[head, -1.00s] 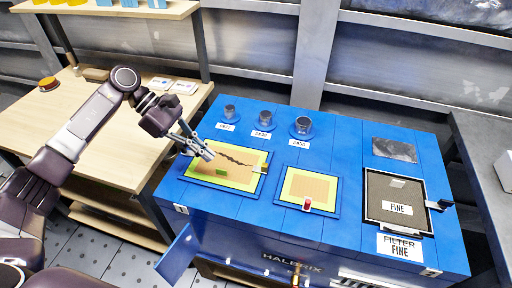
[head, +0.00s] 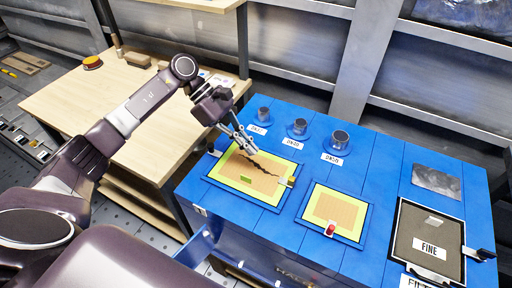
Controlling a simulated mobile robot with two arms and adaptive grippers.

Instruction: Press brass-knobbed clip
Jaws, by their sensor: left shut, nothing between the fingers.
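The brass-knobbed clip (head: 289,181) sits at the right edge of the larger yellow-bordered panel (head: 222,172) on the blue cabinet. This panel has a tan middle with a dark jagged crack and a small green piece on it. My left gripper (head: 251,151) is shut and empty. It points down over the back part of the larger panel, up and left of the brass clip and apart from it in the picture. I cannot tell its exact height above the panel. My right gripper is not in view.
A smaller yellow-bordered panel (head: 335,207) has a red-knobbed clip (head: 330,230) at its front. A dark FINE filter frame (head: 420,234) with a dark clip (head: 482,254) is at the right. Several grey cylinders stand behind. A wooden table (head: 75,94) is at the left.

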